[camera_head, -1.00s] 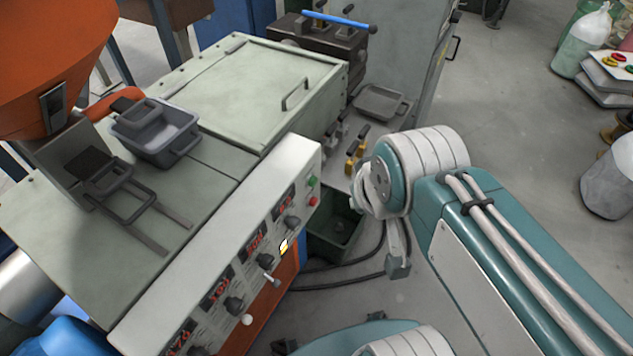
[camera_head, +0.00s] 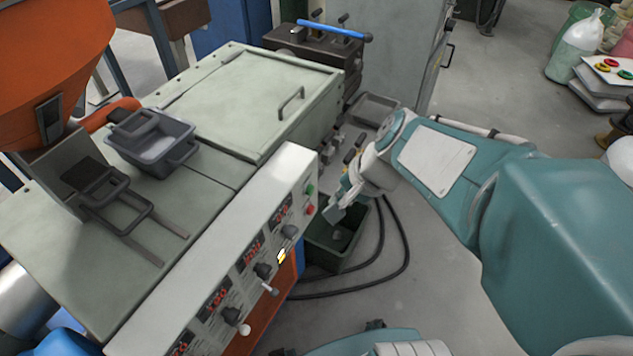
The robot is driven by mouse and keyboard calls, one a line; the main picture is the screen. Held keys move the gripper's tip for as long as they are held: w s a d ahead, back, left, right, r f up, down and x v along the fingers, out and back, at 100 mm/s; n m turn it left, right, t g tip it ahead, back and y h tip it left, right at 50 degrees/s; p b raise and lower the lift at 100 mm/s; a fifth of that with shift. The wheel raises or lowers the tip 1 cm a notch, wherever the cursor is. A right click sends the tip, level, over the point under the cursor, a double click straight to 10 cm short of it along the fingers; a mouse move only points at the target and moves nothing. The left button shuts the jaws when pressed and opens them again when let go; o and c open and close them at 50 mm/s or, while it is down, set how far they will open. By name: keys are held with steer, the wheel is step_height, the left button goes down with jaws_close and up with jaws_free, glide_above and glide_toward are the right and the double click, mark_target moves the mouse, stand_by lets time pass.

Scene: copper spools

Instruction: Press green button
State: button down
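The green button (camera_head: 309,188) is small and round, on the end of the machine's control panel (camera_head: 226,262), near its far right corner. A red button (camera_head: 310,209) sits just below it. My gripper (camera_head: 335,214) is to the right of both buttons and a little lower in the picture, over the dark green bin. A gap shows between its tip and the panel. The gripper is small and seen at an angle, so its finger opening is unclear. My teal and white arm reaches in from the right.
The panel front carries knobs, red displays and a yellow-lit switch (camera_head: 282,256). A dark green bin (camera_head: 322,255) stands on the floor below the buttons, with black cables beside it. A grey tray (camera_head: 374,108) lies behind my arm. Open floor shows at right.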

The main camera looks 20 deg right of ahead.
steer(key=w+d+f+m+t+y, duration=0.2)
steer(key=w+d+f+m, duration=0.6)
steer(key=m, duration=0.8)
step_height(320, 180, down, 4)
steer(key=shift+w+d+r+m+t+y, duration=0.15)
steer(key=shift+w+d+m+t+y, duration=0.2)
steer(key=shift+d+t, duration=0.4)
glide_toward(307, 196)
steer(key=shift+x, duration=2.15)
steer(key=shift+a+r, duration=0.1)
steer(key=shift+r, duration=0.05)
